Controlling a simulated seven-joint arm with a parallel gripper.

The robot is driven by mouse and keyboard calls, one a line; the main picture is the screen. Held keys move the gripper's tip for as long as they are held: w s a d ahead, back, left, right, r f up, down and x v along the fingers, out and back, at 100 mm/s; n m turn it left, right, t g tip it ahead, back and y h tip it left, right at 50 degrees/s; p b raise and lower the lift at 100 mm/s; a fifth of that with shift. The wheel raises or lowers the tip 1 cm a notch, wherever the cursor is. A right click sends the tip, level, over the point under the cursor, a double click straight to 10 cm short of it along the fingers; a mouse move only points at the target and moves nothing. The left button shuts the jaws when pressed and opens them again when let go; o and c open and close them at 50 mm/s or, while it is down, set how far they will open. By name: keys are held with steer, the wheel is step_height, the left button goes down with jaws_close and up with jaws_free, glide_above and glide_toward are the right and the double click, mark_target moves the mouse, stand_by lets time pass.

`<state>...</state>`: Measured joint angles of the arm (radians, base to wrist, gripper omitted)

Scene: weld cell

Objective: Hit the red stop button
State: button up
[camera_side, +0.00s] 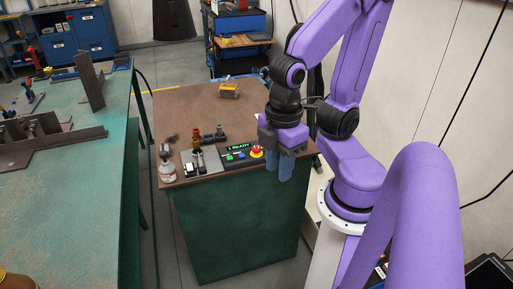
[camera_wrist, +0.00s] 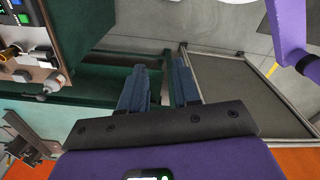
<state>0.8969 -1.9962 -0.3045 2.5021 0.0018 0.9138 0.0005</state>
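The red stop button (camera_side: 257,151) sits on a yellow base at the right end of a dark control panel (camera_side: 232,163) on the brown bench top, in the side view. The panel has a green READY display and small green and blue buttons. My gripper (camera_side: 279,177) points down just right of the button, past the bench's front edge, apart from it. In the wrist view my gripper (camera_wrist: 160,77) shows two blue fingers with a gap and nothing between them. Part of the panel (camera_wrist: 38,11) shows at the top left there; I cannot make out the red button.
The bench top (camera_side: 200,105) holds a bottle (camera_side: 167,168), a grey switch box (camera_side: 195,165) and dark fittings left of the panel, and a yellow item (camera_side: 229,90) farther back. A green table (camera_side: 65,170) with metal pieces stands at the left. The bench's middle is clear.

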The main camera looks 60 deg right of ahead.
jaws_close()
stand_by(1.5)
